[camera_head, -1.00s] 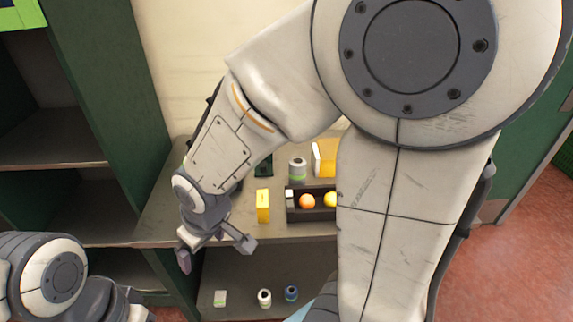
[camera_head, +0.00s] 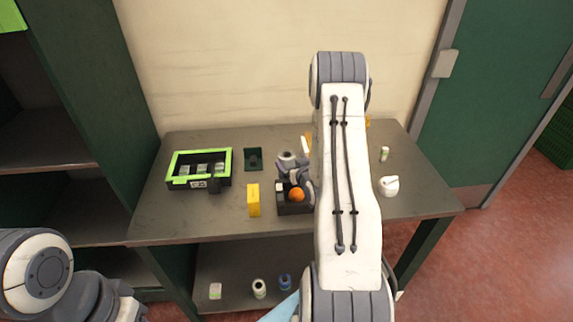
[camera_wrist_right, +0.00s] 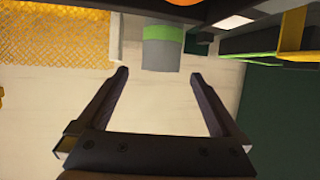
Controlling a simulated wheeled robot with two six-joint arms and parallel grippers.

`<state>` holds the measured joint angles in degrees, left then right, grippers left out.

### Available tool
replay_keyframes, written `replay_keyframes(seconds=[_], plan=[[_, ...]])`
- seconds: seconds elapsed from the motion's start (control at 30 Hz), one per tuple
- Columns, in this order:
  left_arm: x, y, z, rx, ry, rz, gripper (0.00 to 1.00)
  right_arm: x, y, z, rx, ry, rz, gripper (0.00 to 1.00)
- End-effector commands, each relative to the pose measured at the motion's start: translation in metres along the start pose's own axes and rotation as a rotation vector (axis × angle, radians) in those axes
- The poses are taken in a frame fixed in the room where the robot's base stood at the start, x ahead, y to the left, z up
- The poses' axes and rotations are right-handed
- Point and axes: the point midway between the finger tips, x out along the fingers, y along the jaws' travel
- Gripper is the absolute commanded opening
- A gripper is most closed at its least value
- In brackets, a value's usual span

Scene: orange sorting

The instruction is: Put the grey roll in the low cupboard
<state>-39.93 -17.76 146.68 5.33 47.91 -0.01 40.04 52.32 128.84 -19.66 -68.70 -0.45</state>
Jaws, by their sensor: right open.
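The grey roll with a green band (camera_wrist_right: 162,52) shows in the right wrist view, just beyond my fingertips and lined up with the gap. My right gripper (camera_wrist_right: 160,75) is open and empty. In the head view, the right gripper (camera_head: 294,174) is over the table by the dark box, and mostly hides the roll (camera_head: 287,155). I cannot tell whether the fingers touch it. A dark green shelf unit (camera_head: 75,130) stands at the left, and a low shelf (camera_head: 235,265) is under the table. My left gripper is outside the picture.
The dark box (camera_head: 292,209) with an orange (camera_head: 297,195) is close to the right gripper. A yellow box (camera_head: 253,200), a green-rimmed crate (camera_head: 231,165) and a white mug (camera_head: 389,186) stand on the table (camera_head: 190,225). Several small items are on the low shelf.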

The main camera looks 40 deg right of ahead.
Motion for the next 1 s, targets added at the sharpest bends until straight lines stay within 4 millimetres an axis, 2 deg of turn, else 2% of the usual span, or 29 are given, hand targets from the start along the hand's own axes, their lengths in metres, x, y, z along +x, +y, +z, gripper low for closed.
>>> replay_keyframes(seconds=[0.1,0.27,0.47,0.6,0.9,0.93,1.0], plan=[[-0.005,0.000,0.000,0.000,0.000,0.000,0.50,0.013,0.000,-0.001,0.001,-0.002,0.000,1.00],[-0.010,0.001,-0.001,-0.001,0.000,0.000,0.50,0.023,-0.001,-0.002,0.001,-0.002,0.000,1.00],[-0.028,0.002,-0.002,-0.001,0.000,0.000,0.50,0.049,-0.002,-0.007,0.000,-0.002,-0.001,1.00],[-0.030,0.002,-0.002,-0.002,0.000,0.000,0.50,0.065,-0.002,-0.004,0.001,-0.002,0.000,1.00],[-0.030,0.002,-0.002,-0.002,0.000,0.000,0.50,0.070,-0.002,-0.003,0.001,-0.002,0.001,1.00],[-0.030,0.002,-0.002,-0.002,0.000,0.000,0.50,0.070,-0.002,-0.003,0.001,-0.002,0.001,0.96],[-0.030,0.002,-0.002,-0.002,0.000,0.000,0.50,0.070,-0.002,-0.003,0.001,-0.002,0.001,0.69]])
